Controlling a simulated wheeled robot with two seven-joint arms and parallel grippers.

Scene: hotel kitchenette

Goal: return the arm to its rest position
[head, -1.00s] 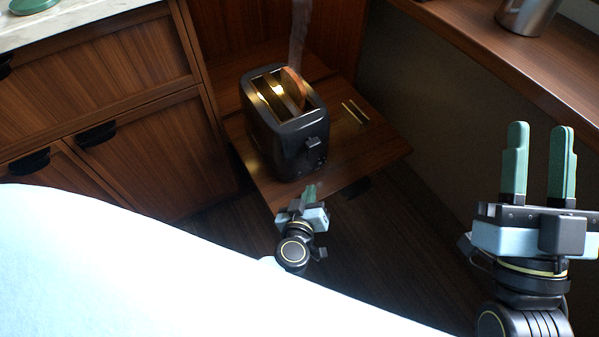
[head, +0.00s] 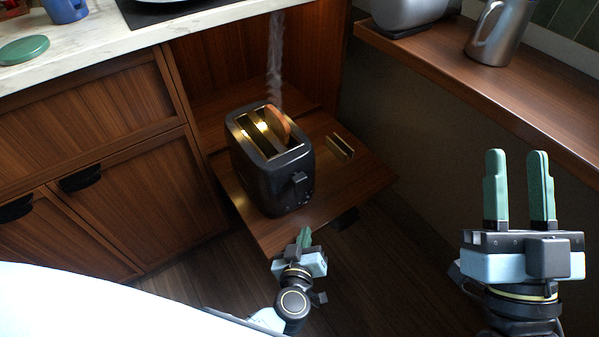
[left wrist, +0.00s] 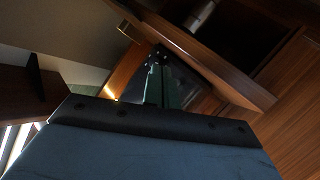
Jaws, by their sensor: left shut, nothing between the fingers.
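My left gripper (head: 304,238) is low in front of the pull-out wooden shelf, its green fingers together with nothing between them. My left arm comes up from the bottom of the head view, partly hidden behind my pale body. My right gripper (head: 519,188) is at the right, fingers pointing up and apart, empty.
A black toaster (head: 275,185) with a bread slice (head: 279,124) and rising steam stands on the wooden shelf (head: 345,190), close beyond my left gripper. Cabinets (head: 130,210) stand left. A wooden ledge (head: 450,65) with a metal mug (head: 500,30) runs along the right.

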